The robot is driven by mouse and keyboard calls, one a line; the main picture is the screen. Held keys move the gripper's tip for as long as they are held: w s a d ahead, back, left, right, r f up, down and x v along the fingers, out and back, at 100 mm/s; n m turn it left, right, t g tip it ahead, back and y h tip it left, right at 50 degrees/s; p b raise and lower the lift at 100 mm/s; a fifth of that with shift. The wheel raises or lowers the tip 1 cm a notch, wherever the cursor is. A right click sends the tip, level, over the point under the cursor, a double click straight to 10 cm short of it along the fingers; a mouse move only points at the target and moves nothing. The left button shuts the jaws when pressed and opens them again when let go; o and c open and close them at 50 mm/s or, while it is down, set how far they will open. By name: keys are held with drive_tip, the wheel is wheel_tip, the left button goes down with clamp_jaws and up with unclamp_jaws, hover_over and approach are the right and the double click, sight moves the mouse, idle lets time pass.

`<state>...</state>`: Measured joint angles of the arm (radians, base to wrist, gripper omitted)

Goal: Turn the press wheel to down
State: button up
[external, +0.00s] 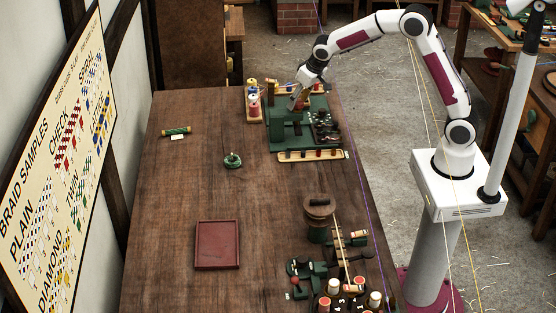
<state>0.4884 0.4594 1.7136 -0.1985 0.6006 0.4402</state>
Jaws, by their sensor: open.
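A green machine (287,138) stands at the back right of the wooden table. A dark, spoked, wheel-like part (323,119) sits on its right side. I cannot tell for certain whether this is the press wheel, and its markings are too small to read. My gripper (296,104) points down over the back left part of this machine, left of the dark part. Its fingers are small here, and I cannot tell whether they touch the machine. It appears open, with nothing visible held in it.
A rack of colored spools (254,101) stands just left of the machine. A pale strip with dark pieces (311,155) lies in front of it. A red tray (217,245), a small green object (232,160) and a green roll (175,131) lie left. Another green device (306,268) stands front right.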

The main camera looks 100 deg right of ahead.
drive_tip(key=c, duration=1.1)
drive_tip(key=shift+m, duration=0.5)
drive_tip(key=shift+w+m+g+h, duration=0.1)
drive_tip(key=shift+m+g+h, duration=0.3)
drive_tip(key=shift+m, duration=0.7)
drive_tip(key=shift+w+m+g+h, duration=0.15)
drive_tip(key=shift+m+g, duration=0.35)
drive_tip(key=shift+m, duration=0.6)
drive_tip(key=shift+s+f+m+g, duration=0.1)
drive_tip(key=shift+m+g, duration=0.6)
drive_tip(key=shift+m, duration=1)
